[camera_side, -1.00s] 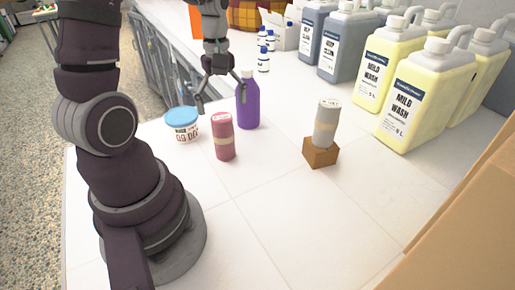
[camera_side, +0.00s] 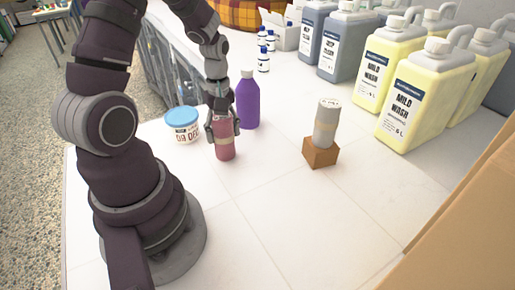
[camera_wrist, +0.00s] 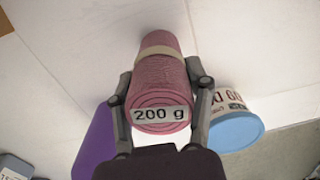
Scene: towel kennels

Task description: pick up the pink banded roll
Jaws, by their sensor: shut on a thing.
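The pink banded roll (camera_side: 225,149) stands upright on the white table, with a pale band around its middle. In the wrist view the roll (camera_wrist: 158,75) shows a "200 g" label on its end. My gripper (camera_side: 223,128) has come down over the roll from above. Its two fingers (camera_wrist: 164,95) are on either side of the roll and shut on it. The roll's base appears to be on the table.
A purple bottle (camera_side: 248,103) stands close behind the roll to the right. A blue-lidded tub (camera_side: 182,126) is close on the left. A grey roll (camera_side: 326,124) stands on a brown block (camera_side: 320,153). Yellow jugs (camera_side: 424,100) line the right back. The front table is clear.

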